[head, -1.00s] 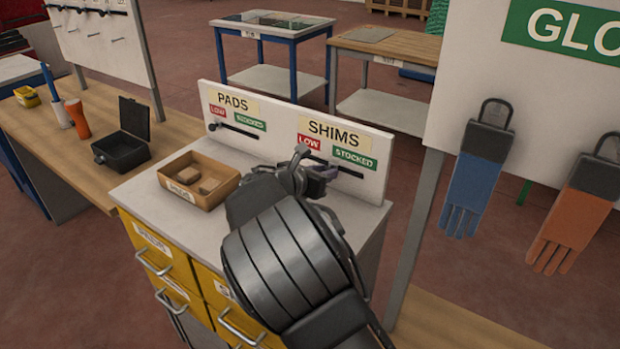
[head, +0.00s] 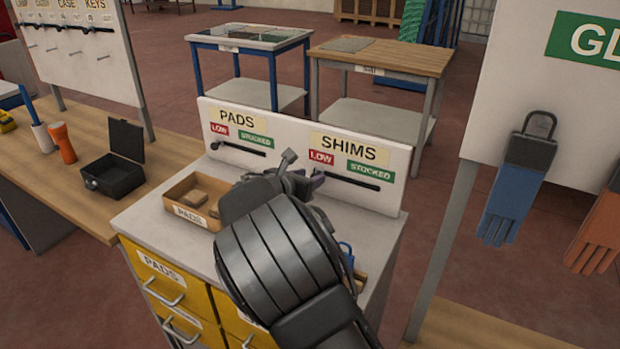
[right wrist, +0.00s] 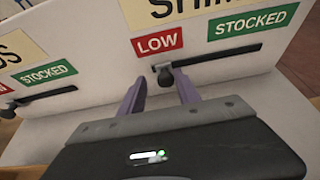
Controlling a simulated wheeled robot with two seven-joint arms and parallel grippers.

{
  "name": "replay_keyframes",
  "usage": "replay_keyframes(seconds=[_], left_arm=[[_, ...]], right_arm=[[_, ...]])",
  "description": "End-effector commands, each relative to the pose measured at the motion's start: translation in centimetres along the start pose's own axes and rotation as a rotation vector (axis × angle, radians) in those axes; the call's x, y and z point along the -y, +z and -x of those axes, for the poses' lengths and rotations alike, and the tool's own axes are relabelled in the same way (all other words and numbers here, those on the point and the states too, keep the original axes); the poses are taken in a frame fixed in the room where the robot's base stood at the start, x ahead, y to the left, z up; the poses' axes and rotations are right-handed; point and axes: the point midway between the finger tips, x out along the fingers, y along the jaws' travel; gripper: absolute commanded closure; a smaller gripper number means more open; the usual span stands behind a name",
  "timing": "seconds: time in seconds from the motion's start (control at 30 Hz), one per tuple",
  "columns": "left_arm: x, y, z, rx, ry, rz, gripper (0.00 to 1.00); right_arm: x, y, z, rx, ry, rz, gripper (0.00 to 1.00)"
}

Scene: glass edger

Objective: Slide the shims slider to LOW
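The SHIMS slider is a dark slot (head: 350,181) in the white panel, under a red LOW tag (head: 321,157) and a green STOCKED tag (head: 371,171). In the right wrist view its dark knob (right wrist: 164,76) is at the slot's left end, below LOW. My right gripper (right wrist: 157,88) is open, its two purple fingers on either side of the knob, with visible gaps. Whether the fingertips reach past the knob is hard to tell. In the head view my right gripper (head: 303,182) is at the panel and hides the knob. My left gripper is not in view.
The PADS slider (head: 238,149) is left on the same panel (head: 290,134), its knob at the left end. A PADS bin (head: 190,203) with brown blocks stands on the cabinet top. Something blue (head: 346,253) shows beside my right arm. Gloves (head: 517,190) hang at right.

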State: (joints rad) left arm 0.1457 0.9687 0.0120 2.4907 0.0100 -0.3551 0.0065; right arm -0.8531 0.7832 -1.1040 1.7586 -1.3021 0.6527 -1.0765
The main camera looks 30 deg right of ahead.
Motion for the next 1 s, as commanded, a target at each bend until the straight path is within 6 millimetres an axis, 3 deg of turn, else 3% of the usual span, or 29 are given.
replay_keyframes(seconds=[0.37, 0.8, 1.0], left_arm=[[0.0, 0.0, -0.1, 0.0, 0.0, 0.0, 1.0], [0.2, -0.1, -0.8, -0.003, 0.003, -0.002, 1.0], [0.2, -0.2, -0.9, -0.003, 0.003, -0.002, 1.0]], right_arm=[[0.1, -0.1, 0.3, -0.001, -0.004, -0.001, 0.57], [-0.1, -0.1, 6.5, -0.002, 0.001, -0.001, 0.57], [0.0, -0.1, 7.8, -0.001, -0.002, -0.001, 0.57]])
